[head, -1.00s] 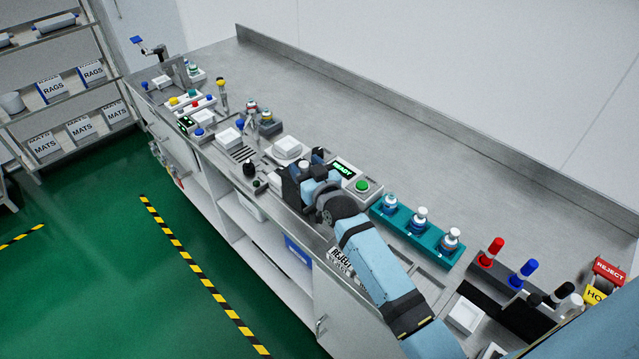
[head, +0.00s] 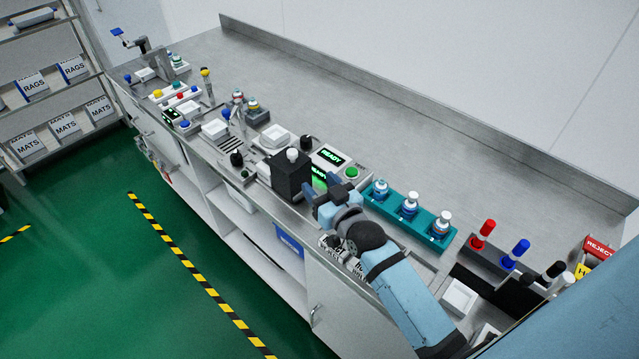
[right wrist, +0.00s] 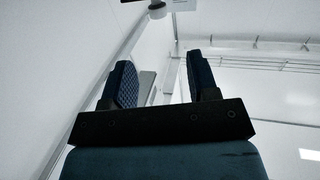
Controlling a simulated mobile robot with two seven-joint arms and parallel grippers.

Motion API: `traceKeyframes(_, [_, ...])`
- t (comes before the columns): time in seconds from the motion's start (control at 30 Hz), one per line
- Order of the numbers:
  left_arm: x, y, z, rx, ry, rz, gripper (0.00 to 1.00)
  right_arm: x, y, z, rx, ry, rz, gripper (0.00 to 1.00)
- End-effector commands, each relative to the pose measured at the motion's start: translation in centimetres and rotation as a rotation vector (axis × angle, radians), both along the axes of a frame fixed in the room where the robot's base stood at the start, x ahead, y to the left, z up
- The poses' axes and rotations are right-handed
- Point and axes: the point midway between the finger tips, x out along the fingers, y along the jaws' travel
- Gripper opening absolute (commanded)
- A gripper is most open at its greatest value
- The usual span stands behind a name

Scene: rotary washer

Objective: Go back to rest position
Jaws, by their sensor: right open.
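My right gripper (head: 328,196) is over the front part of the bench, just right of a black box with a white knob on top (head: 292,172). In the right wrist view its two fingers (right wrist: 158,85) stand apart with nothing between them. A small device with a green READY screen (head: 328,157) and a green button is behind the gripper. A second green lit display shows beside the black box, partly covered by the gripper. My left gripper is not in view.
A teal rack with several white-capped vials (head: 411,210) stands just right of the gripper. Red, blue, black and white markers (head: 514,254) stand farther right. Button panels and trays line the bench to the left. The back of the steel bench (head: 400,130) is clear.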

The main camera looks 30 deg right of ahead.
Motion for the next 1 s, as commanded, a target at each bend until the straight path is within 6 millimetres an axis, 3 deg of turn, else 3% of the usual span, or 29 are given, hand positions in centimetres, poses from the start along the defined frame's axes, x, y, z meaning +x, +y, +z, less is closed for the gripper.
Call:
traceKeyframes(0.27, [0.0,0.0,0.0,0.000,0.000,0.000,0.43,-0.1,0.0,-0.1,-0.002,0.010,0.002,0.54])
traceKeyframes(0.43, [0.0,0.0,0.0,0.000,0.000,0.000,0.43,-2.3,0.4,-1.3,-0.023,0.148,0.030,0.54])
traceKeyframes(0.57, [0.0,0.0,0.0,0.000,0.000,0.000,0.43,-6.4,0.7,-3.0,-0.056,0.376,0.063,0.54])
traceKeyframes(0.7, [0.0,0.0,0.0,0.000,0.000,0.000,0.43,-12.2,0.8,-4.5,-0.095,0.650,0.085,0.54])
traceKeyframes(1.0, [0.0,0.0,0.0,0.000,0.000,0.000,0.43,-20.4,0.1,-5.0,-0.145,0.994,0.080,0.54])
